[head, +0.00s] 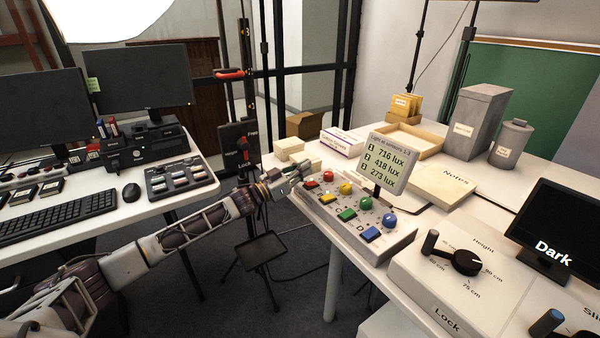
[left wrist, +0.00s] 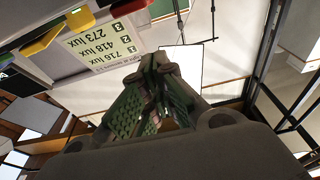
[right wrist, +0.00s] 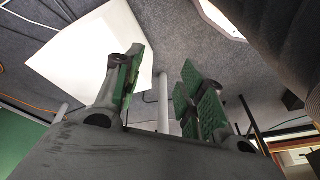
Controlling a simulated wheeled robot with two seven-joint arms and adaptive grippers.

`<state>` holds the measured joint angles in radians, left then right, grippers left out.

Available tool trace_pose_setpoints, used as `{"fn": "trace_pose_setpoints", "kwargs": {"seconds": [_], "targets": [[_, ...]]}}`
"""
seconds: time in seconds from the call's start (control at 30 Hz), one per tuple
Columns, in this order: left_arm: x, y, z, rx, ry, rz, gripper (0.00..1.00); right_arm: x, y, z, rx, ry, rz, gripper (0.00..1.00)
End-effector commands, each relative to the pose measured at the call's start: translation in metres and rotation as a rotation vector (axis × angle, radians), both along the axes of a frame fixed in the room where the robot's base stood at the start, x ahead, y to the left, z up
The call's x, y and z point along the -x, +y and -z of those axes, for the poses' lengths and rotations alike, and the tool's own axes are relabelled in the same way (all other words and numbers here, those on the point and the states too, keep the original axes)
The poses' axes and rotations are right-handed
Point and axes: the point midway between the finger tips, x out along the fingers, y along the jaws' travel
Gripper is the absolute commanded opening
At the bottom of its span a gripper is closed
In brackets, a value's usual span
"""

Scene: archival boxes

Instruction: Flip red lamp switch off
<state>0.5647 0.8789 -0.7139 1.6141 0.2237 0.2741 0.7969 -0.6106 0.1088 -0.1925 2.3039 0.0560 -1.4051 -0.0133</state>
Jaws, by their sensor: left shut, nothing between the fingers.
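A light grey control box (head: 400,246) stands at the near left edge of the right-hand table. It carries a row of round knobs and a row of square switches in red, yellow, green and blue. The red square switch (head: 311,184) and red round knob (head: 328,176) are at its far left end. My left gripper (head: 299,170) is shut and empty, just beyond the red switch; I cannot tell if it touches. In the left wrist view, a red piece (left wrist: 127,7) shows beyond the shut fingertips (left wrist: 155,62). My right gripper (right wrist: 158,90) is open and empty.
A lux readout sign (head: 387,163) stands behind the knobs, reading 716, 418 and 273. A height and lock panel (head: 430,285) and a screen reading "Dark" (head: 553,247) are at right. Small boxes (head: 290,147) lie beyond my left gripper. A keyboard desk is at left.

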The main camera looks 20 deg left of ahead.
Motion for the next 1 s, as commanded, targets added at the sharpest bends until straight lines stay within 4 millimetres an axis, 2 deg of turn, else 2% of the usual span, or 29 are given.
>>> {"fn": "trace_pose_setpoints", "kwargs": {"seconds": [0.1,0.4,0.7,1.0], "targets": [[0.001,0.001,0.013,0.0,0.002,-0.001,0.0,-0.001,0.0,-0.002,-0.003,-0.008,-0.001,0.4],[0.004,0.003,0.035,0.001,0.0,0.0,0.0,-0.005,0.003,-0.02,-0.016,-0.044,-0.004,0.4],[0.005,0.004,0.039,0.001,-0.001,0.0,0.0,-0.002,0.003,-0.027,-0.018,-0.048,-0.007,0.4],[0.005,0.003,0.04,0.004,-0.004,0.0,0.0,-0.001,0.003,-0.023,-0.019,-0.045,-0.008,0.4]]}}
